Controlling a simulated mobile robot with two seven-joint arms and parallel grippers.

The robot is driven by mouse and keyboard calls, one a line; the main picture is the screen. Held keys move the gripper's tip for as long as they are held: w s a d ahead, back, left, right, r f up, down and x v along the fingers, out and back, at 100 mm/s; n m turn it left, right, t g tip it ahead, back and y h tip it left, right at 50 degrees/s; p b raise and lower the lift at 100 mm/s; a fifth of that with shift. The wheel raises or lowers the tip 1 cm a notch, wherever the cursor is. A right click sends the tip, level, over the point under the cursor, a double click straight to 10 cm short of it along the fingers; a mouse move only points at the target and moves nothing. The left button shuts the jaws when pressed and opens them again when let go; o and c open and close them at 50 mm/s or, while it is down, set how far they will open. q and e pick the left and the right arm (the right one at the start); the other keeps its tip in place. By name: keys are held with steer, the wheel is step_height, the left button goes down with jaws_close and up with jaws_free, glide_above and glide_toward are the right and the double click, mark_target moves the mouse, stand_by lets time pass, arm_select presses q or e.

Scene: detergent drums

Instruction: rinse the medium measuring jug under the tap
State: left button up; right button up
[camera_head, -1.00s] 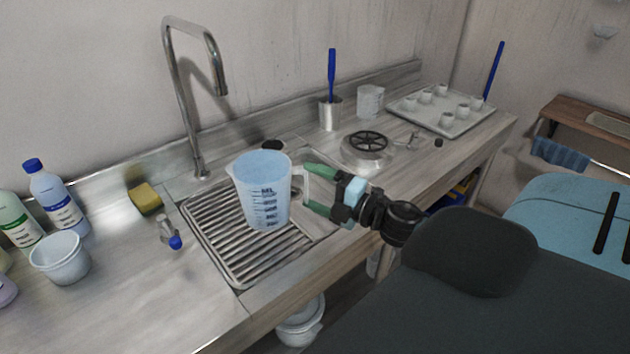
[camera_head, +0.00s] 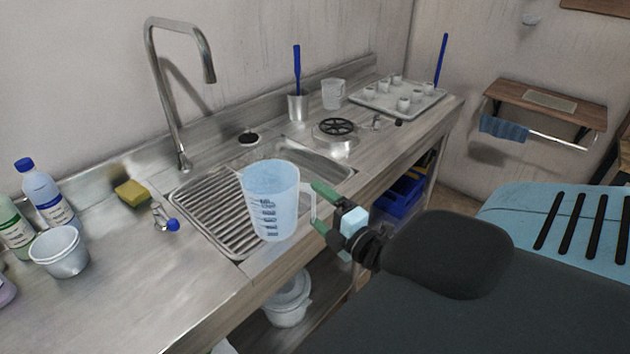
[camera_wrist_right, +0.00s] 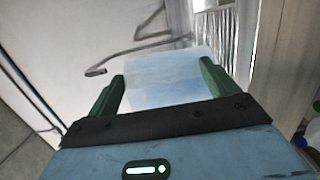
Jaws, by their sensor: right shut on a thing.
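The measuring jug (camera_head: 271,202) is translucent with dark scale marks and looks upright, with its handle toward the right. My right gripper (camera_head: 318,207) is shut on the jug's handle and holds it above the front edge of the sink unit. In the right wrist view the jug (camera_wrist_right: 165,78) shows between the green fingers of my gripper (camera_wrist_right: 162,90). The tap (camera_head: 178,85) is a tall bent metal spout behind the sink, its outlet up and to the left of the jug. The ribbed drainer (camera_head: 212,212) lies behind and left of the jug. My left gripper is not in view.
A smaller clear jug (camera_head: 333,93) stands at the back, beside a metal pot with a blue-handled brush (camera_head: 297,75). A white tray (camera_head: 385,108) holds several cups. A yellow sponge (camera_head: 131,192), a blue-tipped valve (camera_head: 170,224), tubs (camera_head: 60,251) and bottles (camera_head: 47,193) are at left.

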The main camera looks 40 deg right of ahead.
mark_target(270, 191)
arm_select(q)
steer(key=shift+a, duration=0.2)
arm_select(e)
steer(key=shift+s+a, duration=0.1)
steer(key=shift+s, duration=0.3)
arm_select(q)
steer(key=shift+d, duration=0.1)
arm_select(e)
steer(key=shift+w, duration=0.15)
